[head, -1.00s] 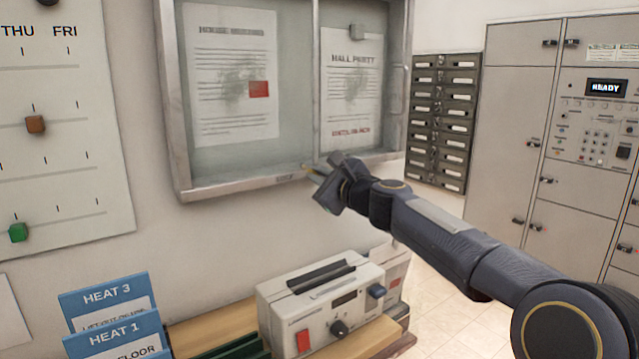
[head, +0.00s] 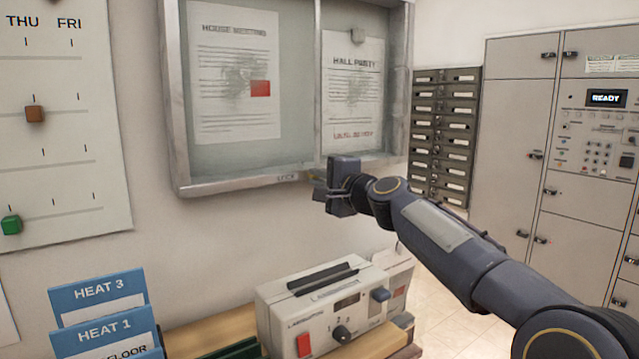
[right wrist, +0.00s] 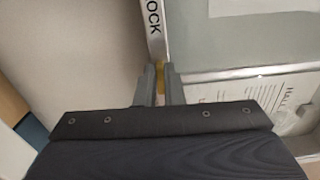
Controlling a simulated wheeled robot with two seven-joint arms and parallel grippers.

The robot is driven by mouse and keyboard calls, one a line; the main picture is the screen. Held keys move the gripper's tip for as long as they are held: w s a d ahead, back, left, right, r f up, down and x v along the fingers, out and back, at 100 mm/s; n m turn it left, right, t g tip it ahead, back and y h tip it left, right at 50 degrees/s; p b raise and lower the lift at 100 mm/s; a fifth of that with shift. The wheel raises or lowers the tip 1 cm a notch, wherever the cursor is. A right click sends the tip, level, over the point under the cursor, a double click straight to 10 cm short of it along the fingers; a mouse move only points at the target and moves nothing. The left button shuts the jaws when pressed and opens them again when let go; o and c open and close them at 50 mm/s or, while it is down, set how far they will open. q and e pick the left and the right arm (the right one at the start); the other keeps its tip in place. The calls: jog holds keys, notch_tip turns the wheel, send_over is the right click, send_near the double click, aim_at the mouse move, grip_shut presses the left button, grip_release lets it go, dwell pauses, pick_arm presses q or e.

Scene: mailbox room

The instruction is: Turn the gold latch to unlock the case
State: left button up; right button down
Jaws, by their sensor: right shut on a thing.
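The case (head: 230,184) is a grey metal-framed glass notice case on the wall, with paper notices inside. My right gripper (head: 316,185) is at the middle of its lower frame. In the right wrist view the right gripper (right wrist: 160,84) has its two grey fingers closed around the gold latch (right wrist: 161,72), which mostly hides between them. Lettering ending in "OCK" is on the frame beside the latch. In the head view the hand hides most of the latch. My left gripper is in neither view.
A white laminator (head: 325,305) stands on a wooden shelf below the case. Blue "HEAT" folders (head: 98,297) are at lower left. A calendar board (head: 60,120) hangs at left. Dark mail slots (head: 443,135) and grey lockers (head: 510,130) stand at right.

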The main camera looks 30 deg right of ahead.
jog(key=shift+f+n, duration=0.1)
jog(key=shift+n, duration=0.3)
jog(key=c, duration=1.5)
grip_release()
jog(key=shift+c, duration=0.2)
jog(key=s+b, duration=0.1)
jog(key=s, duration=0.6)
jog(key=shift+s+d+b, duration=0.3)
jog(key=shift+s+b, duration=0.05)
jog(key=shift+s, duration=0.05)
